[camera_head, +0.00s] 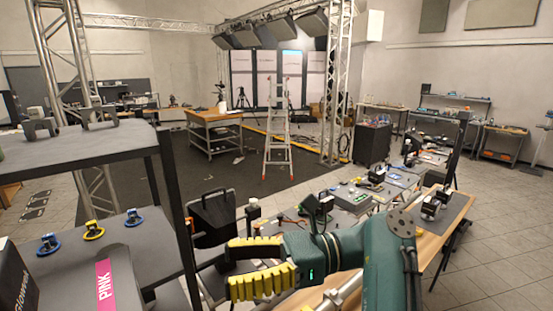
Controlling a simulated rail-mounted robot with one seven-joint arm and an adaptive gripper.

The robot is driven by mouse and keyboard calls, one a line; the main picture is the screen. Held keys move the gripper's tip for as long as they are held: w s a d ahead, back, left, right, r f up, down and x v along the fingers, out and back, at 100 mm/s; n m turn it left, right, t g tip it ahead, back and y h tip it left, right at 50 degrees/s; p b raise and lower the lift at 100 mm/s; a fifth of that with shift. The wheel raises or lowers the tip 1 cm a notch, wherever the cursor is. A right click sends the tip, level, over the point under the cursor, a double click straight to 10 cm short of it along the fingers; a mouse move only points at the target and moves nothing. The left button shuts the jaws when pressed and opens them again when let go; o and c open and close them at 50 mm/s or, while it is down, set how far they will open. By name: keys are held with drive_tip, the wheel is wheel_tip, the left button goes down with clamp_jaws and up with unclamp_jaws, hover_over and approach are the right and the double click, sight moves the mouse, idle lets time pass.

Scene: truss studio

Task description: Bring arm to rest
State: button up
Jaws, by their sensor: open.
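My arm is a dark teal arm that enters at the bottom right and reaches left across the lower middle of the head view. My gripper (236,266) has two yellow ribbed fingers with a gap between them, so it is open. Nothing shows between the fingers. The fingers point left, towards the grey shelf unit (60,156) at the left. I cannot tell how far the fingertips are from the shelf's post. The arm hides part of the wooden-edged table behind it.
The shelf's lower board carries two blue clips (48,243) and a yellow one (94,230), plus a pink-labelled item (105,281). A long workbench (452,212) with several devices runs to the right. A stepladder (278,140) stands farther back. Tiled floor at the right is clear.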

drive_tip(key=w+a+f+n+t+h, duration=0.1)
drive_tip(key=a+f+t+h, duration=0.25)
drive_tip(key=f, duration=0.55)
drive_tip(key=w+a+f+n+t+h, duration=0.1)
drive_tip(key=a+f+n+t+h, duration=0.15)
drive_tip(key=f+t, duration=0.45)
drive_tip(key=s+d+r+n+t+h, duration=0.65)
drive_tip(key=d+r+t, duration=0.2)
drive_tip(key=r, duration=0.25)
drive_tip(key=s+d+r+n+t+h, duration=0.65)
drive_tip(key=d+r, duration=0.35)
drive_tip(key=r, duration=0.2)
wheel_tip(320, 180, up, 17)
drive_tip(key=p, duration=1.7)
drive_tip(key=shift+w+y+p, duration=0.15)
drive_tip(key=shift+y+p, duration=0.15)
drive_tip(key=shift+p, duration=0.05)
drive_tip(key=shift+d+r+t, duration=0.1)
drive_tip(key=shift+t, duration=0.15)
